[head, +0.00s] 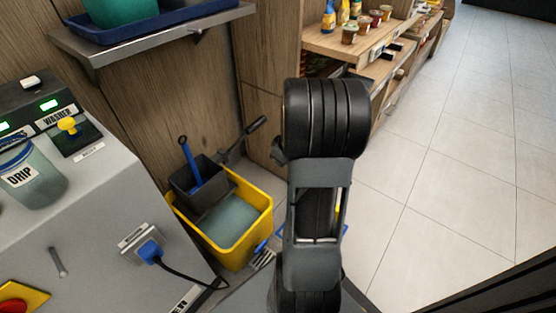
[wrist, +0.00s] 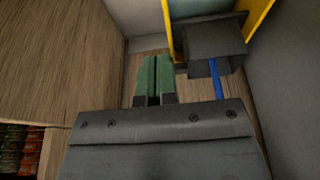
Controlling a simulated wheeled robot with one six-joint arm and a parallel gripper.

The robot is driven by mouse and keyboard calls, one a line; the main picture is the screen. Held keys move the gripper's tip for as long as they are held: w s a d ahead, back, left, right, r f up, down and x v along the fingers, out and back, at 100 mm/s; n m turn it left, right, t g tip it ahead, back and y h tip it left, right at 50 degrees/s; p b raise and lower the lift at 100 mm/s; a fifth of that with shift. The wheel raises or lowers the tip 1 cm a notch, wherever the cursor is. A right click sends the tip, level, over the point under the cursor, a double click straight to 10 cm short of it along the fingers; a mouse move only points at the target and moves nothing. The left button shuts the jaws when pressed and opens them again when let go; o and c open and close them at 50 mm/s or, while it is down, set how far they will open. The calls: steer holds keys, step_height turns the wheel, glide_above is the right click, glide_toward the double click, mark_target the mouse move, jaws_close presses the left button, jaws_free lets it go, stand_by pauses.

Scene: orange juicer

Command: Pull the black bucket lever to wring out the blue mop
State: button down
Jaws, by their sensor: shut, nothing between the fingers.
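The yellow bucket (head: 262,218) stands on the floor beside the grey machine, with greyish water in it. A dark wringer (head: 183,186) sits at its back left, and the blue mop handle (head: 190,163) stands tilted in it. The black lever (head: 246,136) slants up to the right from the wringer. In the wrist view, my gripper (wrist: 154,80) has green fingers, shut and empty, left of the wringer (wrist: 212,42) and the blue handle (wrist: 217,82). The lever is not clearly seen there. My arm hides the gripper in the head view.
The grey machine (head: 105,215) with a plugged black cable stands left of the bucket. A wooden wall is behind, with a metal shelf (head: 150,35) above. Stocked shelves (head: 350,45) stand behind my arm. The tiled floor (head: 455,170) on the right is clear.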

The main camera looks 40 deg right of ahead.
steer(key=s+p+v, duration=0.1)
steer(key=p+v, duration=0.1)
steer(key=v, duration=0.5)
steer(key=shift+d+f, duration=0.25)
steer(key=shift+d, duration=0.05)
steer(key=shift+s+a, duration=0.1)
steer(key=s+a+r+m, duration=0.1)
steer(key=s+a+r, duration=0.1)
steer(key=a, duration=0.5)
steer(key=s+a+r+m, duration=0.1)
steer(key=s+a+r, duration=0.1)
steer(key=a, duration=0.6)
steer(key=s+a+r, duration=0.2)
steer(key=a+r, duration=0.1)
steer(key=a, duration=0.4)
steer(key=shift+a+m+g+h, duration=0.25)
steer(key=shift+m+g+h, duration=0.05)
steer(key=shift+m+h, duration=0.1)
steer(key=shift+s, duration=0.15)
